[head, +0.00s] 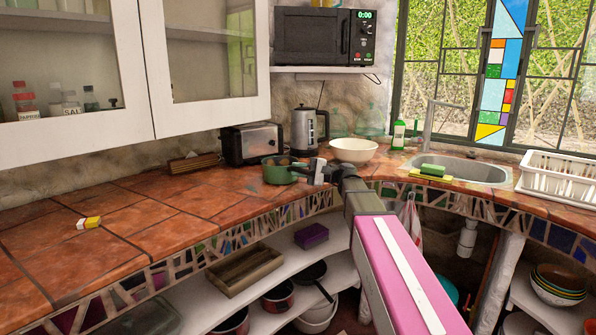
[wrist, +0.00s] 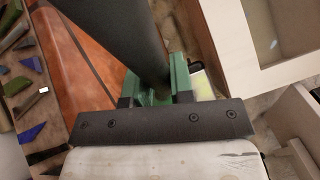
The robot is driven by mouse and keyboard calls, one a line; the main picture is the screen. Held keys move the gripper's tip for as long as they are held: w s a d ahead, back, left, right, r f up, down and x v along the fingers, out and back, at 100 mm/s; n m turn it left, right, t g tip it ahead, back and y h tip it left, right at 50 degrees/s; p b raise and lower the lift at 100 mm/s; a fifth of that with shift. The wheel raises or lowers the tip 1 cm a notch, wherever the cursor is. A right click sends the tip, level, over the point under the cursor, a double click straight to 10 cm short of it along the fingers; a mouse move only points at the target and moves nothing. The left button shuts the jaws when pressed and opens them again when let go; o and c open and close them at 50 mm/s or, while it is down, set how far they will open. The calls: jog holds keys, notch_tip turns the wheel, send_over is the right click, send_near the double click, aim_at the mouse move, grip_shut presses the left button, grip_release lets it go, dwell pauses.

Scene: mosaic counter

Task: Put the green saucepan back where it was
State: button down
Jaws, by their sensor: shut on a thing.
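The green saucepan (head: 279,174) is upright at the counter's corner area, in front of the toaster and kettle. It is on the counter or just above it; I cannot tell which. My gripper (head: 313,171) is at its right side, shut on its handle. In the wrist view, my gripper (wrist: 157,92) has a thick dark shape running up from between its fingers, with green parts around it. The saucepan's body is not clearly seen there.
The toaster (head: 251,143) and kettle (head: 309,130) stand behind the saucepan. A cream bowl (head: 353,150) is to its right, before the sink (head: 460,169). A yellow-and-white block (head: 89,223) lies on the left counter (head: 150,215), which is mostly clear.

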jog(key=c, duration=1)
grip_release()
jog(key=shift+f, duration=0.1)
